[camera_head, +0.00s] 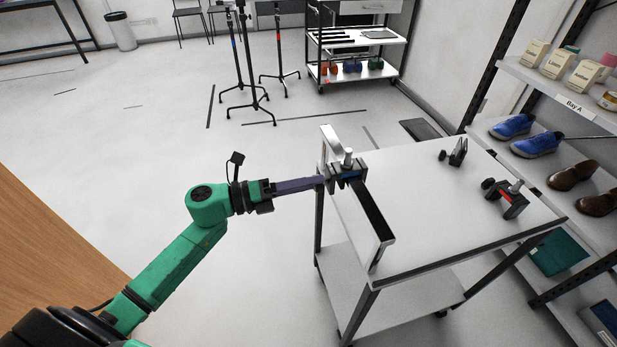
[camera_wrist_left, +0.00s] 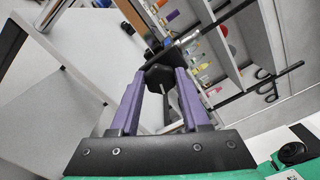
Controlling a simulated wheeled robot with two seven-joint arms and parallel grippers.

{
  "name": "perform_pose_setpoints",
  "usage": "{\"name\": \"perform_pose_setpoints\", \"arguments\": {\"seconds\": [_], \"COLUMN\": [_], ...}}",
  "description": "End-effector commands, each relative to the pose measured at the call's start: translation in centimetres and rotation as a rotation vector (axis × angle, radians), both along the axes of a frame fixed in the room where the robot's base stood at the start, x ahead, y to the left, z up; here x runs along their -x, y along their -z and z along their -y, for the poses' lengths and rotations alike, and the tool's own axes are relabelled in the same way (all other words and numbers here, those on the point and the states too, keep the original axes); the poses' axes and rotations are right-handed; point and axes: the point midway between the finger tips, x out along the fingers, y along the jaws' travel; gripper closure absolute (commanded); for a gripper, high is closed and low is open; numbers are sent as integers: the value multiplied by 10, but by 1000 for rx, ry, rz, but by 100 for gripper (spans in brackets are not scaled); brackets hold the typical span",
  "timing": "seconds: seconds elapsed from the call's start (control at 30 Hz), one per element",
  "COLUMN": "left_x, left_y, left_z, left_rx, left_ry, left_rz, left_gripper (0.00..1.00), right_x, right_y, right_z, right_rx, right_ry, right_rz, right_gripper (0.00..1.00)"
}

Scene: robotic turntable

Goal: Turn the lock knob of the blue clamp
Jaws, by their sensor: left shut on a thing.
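The blue clamp (camera_head: 349,179) is fixed at the left edge of the white cart, near its upright metal handle frame. It has dark jaws and a pale metal post on top. My left gripper (camera_head: 318,182) reaches in from the left, and its purple fingers end at the near side of the clamp. In the left wrist view, a dark, many-sided lock knob (camera_wrist_left: 158,77) sits between the two fingertips of my left gripper (camera_wrist_left: 161,76). The fingers are shut on it. The fingers hide part of the knob in the head view. My right gripper is not in view.
A dark clamp (camera_head: 456,152) and a red clamp (camera_head: 512,204) stand on the cart top (camera_head: 425,210). A shelf with shoes and boxes (camera_head: 560,65) stands close on the right. Light stands (camera_head: 243,60) and another cart (camera_head: 358,48) are behind. Floor left of the cart is clear.

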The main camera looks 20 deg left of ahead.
Motion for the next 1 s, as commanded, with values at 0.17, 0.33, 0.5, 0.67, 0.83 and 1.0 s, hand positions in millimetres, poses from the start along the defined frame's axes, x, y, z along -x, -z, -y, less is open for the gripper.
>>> {"name": "perform_pose_setpoints", "arguments": {"seconds": [0.17, 0.33, 0.5, 0.67, 0.83, 1.0], "left_x": [0, -1, -1, 0, -1, 0], "left_y": [-3, -2, -2, -2, -2, -1], "left_z": [0, -1, -1, -1, -1, 0], "left_rx": [89, 178, 267, 350, 440, 527], "left_ry": [0, -2, -1, -1, -2, -1], "left_rz": [-140, -275, -409, -536, -668, -805], "left_gripper": [100, 100, 100, 100, 100, 100], "right_x": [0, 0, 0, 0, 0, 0], "right_y": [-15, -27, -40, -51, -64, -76], "right_z": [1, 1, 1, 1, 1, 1], "right_rx": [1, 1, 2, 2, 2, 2], "right_ry": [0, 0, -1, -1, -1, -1], "right_rz": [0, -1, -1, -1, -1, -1], "right_gripper": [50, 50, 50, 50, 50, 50]}}
